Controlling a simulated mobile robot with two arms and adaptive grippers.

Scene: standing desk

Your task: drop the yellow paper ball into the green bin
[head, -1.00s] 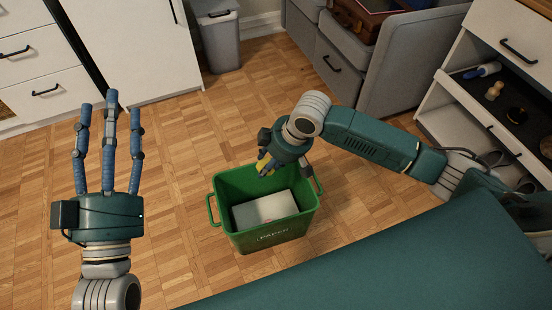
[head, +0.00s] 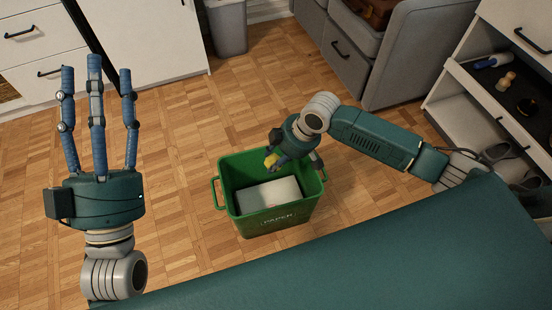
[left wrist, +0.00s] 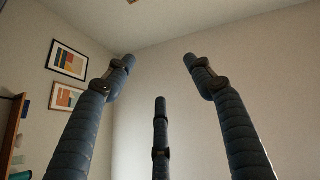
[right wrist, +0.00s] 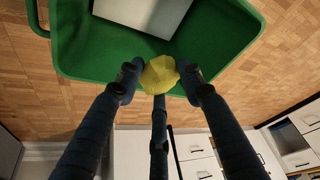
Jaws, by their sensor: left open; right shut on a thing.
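The yellow paper ball (head: 271,160) is held in my right gripper (head: 277,160), over the far rim of the green bin (head: 268,229). In the right wrist view the ball (right wrist: 160,75) sits between the blue fingertips of my right gripper (right wrist: 160,82), with the bin (right wrist: 110,52) beyond it. The bin stands upright on the floor, its front marked "PAPER". A white block-like thing (head: 268,194) lies inside it. My left gripper (head: 96,80) is open and empty, fingers spread upward at the left, well away from the bin. The left wrist view shows its fingers (left wrist: 160,75) against walls and ceiling.
Wooden floor (head: 180,170) is clear around the bin. A grey bin (head: 227,27) and white cabinets (head: 150,45) stand at the back. A grey sofa-like piece (head: 395,55) and an open shelf with small items (head: 507,80) are at the right.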

